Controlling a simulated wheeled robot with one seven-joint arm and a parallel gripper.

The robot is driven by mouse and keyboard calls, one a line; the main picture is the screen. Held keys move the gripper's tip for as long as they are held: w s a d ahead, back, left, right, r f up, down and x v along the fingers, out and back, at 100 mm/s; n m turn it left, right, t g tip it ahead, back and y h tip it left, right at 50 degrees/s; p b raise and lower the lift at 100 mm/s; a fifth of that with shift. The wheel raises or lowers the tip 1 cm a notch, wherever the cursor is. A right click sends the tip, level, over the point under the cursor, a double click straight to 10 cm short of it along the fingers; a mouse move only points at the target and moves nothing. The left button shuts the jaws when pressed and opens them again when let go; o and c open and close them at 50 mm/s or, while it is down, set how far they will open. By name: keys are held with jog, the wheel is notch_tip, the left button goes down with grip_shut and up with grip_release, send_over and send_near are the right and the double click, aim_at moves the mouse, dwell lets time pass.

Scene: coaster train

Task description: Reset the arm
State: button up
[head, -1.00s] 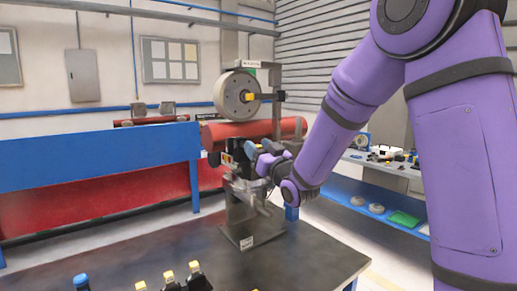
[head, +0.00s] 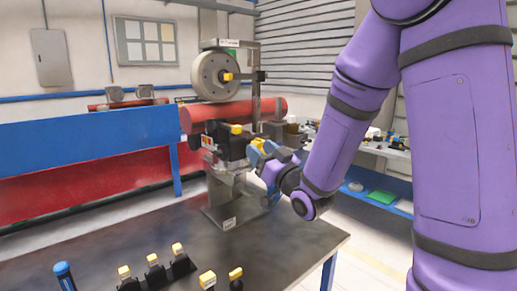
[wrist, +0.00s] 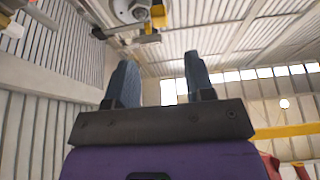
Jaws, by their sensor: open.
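My purple arm comes in from the right in the head view. My gripper (head: 258,153) is beside the metal test stand (head: 222,198), close to the stand's black block with a yellow top (head: 236,130). I cannot tell from the head view whether it touches the stand. In the wrist view my gripper (wrist: 160,85) shows two blue-grey fingers spread apart with nothing between them. It points up toward the ceiling, with part of the stand (wrist: 130,10) at the top edge.
A dark table (head: 150,235) holds the stand, several black pieces with yellow tops (head: 153,260) and a blue-capped cylinder (head: 64,272) at the front. A grey wheel (head: 215,76) tops the stand. A blue barrier (head: 85,150) stands behind. The table's middle is clear.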

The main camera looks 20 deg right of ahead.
jog(key=shift+r, duration=0.1)
dwell(0.3)
jog(key=s+d+m+g+h, duration=0.1)
jog(key=s+d+g+h, duration=0.1)
jog(key=s+g, duration=0.6)
jog(key=s+d+r+m+g+h, duration=0.1)
jog(key=s+g+h, duration=0.4)
jog(key=s, duration=1.5)
jog(key=m+g, duration=0.1)
jog(key=g, duration=0.2)
jog(key=shift+d+m, duration=0.3)
jog(key=shift+d, duration=0.05)
